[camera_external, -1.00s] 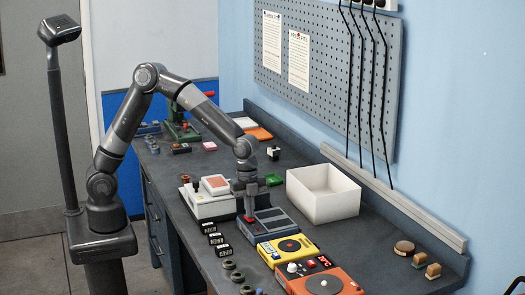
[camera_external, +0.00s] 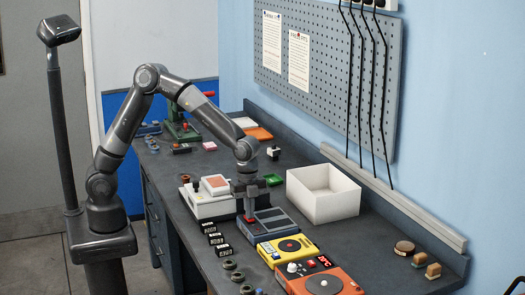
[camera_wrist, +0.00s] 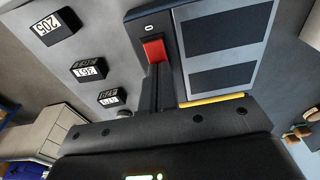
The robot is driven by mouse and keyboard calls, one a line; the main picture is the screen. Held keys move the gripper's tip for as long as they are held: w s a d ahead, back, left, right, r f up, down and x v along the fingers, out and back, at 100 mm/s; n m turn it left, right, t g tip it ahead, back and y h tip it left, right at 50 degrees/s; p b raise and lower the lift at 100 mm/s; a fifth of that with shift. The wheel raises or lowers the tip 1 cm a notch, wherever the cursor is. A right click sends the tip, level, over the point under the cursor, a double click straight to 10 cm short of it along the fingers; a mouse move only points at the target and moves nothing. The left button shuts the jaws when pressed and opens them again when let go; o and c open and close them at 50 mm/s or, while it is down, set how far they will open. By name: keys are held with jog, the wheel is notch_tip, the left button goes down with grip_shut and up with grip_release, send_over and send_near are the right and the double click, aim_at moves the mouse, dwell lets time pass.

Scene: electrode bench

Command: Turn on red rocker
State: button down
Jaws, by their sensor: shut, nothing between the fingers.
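The red rocker (camera_wrist: 154,50) sits on the dark frame of a blue-grey device (camera_wrist: 218,10) with two dark panels. In the wrist view its red face is partly exposed just beyond my fingertips. In the external view a red spot of the rocker (camera_external: 248,219) shows at the near-left corner of the device (camera_external: 277,222). My gripper (camera_wrist: 158,72) is shut and empty, with its fingertips at the lower edge of the rocker; it also shows in the external view (camera_external: 250,208). I cannot tell whether the tips touch the rocker, or which way it is tilted.
Small numbered black blocks (camera_wrist: 88,70) stand left of the device. A white device with an orange-red top (camera_external: 214,184) is close behind my gripper. A yellow device (camera_external: 288,248) and an orange one (camera_external: 322,283) are in front. A white open box (camera_external: 323,193) stands to the right.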

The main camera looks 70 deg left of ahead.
jog(key=shift+a, duration=0.7)
jog(key=shift+r, duration=0.1)
notch_tip(320, 180, up, 14)
jog(key=a, duration=0.2)
jog(key=shift+f, duration=0.2)
jog(key=shift+h, duration=0.3)
jog(key=d+f, duration=0.1)
jog(key=f, duration=0.3)
jog(key=d+f, duration=0.1)
jog(key=f, duration=0.4)
jog(key=d+f, duration=0.1)
jog(key=f, duration=0.3)
jog(key=shift+d+f, duration=0.3)
